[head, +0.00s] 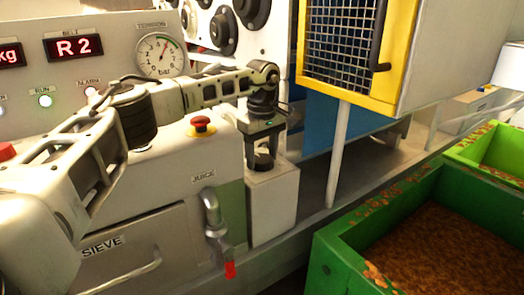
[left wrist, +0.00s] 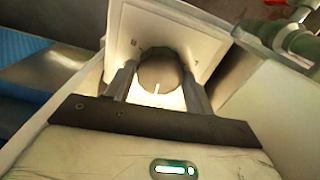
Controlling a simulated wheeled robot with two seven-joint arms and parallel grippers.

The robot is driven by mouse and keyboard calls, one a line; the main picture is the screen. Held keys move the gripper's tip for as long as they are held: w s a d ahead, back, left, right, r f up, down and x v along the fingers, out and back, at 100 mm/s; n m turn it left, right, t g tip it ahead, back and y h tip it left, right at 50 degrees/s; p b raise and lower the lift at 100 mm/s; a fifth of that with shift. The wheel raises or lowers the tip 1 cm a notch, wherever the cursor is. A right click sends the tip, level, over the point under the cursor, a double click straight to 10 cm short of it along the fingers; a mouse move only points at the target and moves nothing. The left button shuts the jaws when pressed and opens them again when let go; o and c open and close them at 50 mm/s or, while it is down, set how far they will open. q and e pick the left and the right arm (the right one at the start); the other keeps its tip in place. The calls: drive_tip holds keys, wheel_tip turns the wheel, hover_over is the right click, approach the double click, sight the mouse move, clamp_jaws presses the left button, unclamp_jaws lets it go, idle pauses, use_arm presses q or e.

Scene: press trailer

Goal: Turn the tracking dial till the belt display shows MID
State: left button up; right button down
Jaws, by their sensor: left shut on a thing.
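The belt display (head: 73,47) on the panel reads R 2 in red. The tracking dial (head: 264,161) is a dark round knob on top of a pale box below my left gripper. In the left wrist view the dial (left wrist: 160,75) shows as a grey-brown disc with a white pointer mark. My left gripper (head: 264,162) points down with its fingers on either side of the dial, shut on it. It also shows in the left wrist view (left wrist: 160,88). My right gripper is in neither view.
A red emergency button (head: 201,126) and a juice tap (head: 213,222) are near the left arm. A yellow-framed mesh guard (head: 342,40) stands to the right. Green bins (head: 345,262) of brown pulp are at lower right. A pressure gauge (head: 160,56) is behind the arm.

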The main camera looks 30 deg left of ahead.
use_arm(q)
drive_tip(key=n+p, duration=0.2)
drive_tip(key=shift+r+n, duration=0.2)
drive_tip(key=shift+n, duration=0.1)
drive_tip(key=n+p, duration=0.3)
drive_tip(key=n, duration=0.2)
drive_tip(key=n+p, duration=0.1)
drive_tip(key=n, duration=0.1)
drive_tip(key=shift+n+p, duration=0.35)
drive_tip(key=shift+n, duration=0.05)
drive_tip(key=shift+f+n+p, duration=0.1)
drive_tip(key=shift+n+p, duration=0.35)
drive_tip(key=shift+n, duration=0.75)
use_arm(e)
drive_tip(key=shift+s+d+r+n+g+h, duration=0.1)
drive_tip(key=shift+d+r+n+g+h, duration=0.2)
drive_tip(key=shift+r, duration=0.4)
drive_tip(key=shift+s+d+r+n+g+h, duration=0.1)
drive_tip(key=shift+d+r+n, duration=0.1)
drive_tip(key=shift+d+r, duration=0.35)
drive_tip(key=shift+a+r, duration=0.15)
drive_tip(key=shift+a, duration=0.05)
use_arm(q)
drive_tip(key=shift+n, duration=0.3)
